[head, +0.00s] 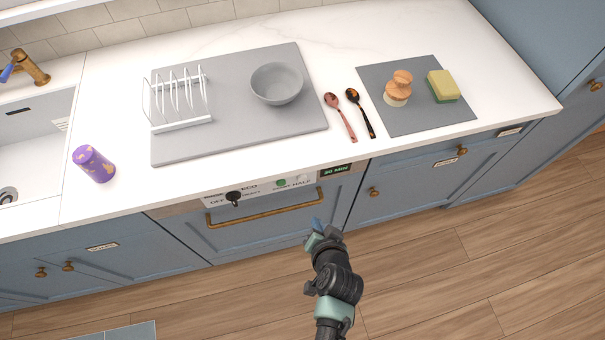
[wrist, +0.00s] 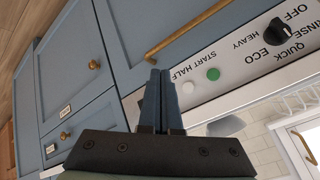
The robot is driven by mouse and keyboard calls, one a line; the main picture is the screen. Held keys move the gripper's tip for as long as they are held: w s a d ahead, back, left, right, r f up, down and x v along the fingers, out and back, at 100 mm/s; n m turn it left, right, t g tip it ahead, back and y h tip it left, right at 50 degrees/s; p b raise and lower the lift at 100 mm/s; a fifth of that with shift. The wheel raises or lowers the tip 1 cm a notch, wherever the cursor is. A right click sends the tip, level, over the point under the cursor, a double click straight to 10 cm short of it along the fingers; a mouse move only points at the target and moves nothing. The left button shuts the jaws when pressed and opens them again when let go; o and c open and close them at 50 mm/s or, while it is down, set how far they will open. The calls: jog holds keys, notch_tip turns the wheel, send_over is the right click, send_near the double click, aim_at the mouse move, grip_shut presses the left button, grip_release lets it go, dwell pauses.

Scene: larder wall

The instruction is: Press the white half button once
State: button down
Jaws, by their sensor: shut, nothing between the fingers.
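The white half button (head: 303,179) is a small round button on the white control strip of the dishwasher front, right of the green start button (head: 281,183). In the wrist view, the white button (wrist: 188,88) lies just right of my fingertips, with the green button (wrist: 213,74) beyond it. My gripper (head: 317,225) is shut and empty, in front of the dishwasher and lower in the head view than the button. In the wrist view, my gripper (wrist: 160,76) does not cover the white button, and it appears apart from it.
A brass handle (head: 264,208) runs below the strip. A black dial (head: 233,197) is left of the buttons, and a dark display (head: 335,170) reads 30 MIN. The counter above holds a grey bowl (head: 276,83), rack, spoons and sponge. Floor in front looks clear.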

jog(key=w+a+b, duration=0.2)
jog(key=w, duration=0.6)
jog(key=shift+w+a+b, duration=0.25)
jog(key=shift+a+b, duration=0.05)
jog(key=shift+a, duration=0.1)
jog(key=shift+w, duration=0.1)
dwell(1.9)
jog(key=shift+w+a, duration=0.1)
jog(key=shift+w, duration=0.2)
jog(key=shift+w+a+b, duration=0.15)
jog(key=shift+w+b, duration=0.15)
jog(key=shift+w, duration=0.15)
dwell(0.5)
dwell(0.4)
jog(key=shift+s+d+p, duration=0.3)
jog(key=shift+s+p, duration=0.2)
jog(key=shift+s, duration=0.35)
jog(key=shift+s+d+p, duration=0.25)
jog(key=shift+s+p, duration=0.05)
jog(key=shift+s, duration=0.5)
jog(key=shift+s+d+p, duration=0.25)
jog(key=shift+s+p, duration=0.1)
jog(key=shift+s, duration=0.45)
jog(key=shift+s+d+p, duration=0.25)
jog(key=shift+s+p, duration=0.05)
jog(key=shift+s, duration=0.5)
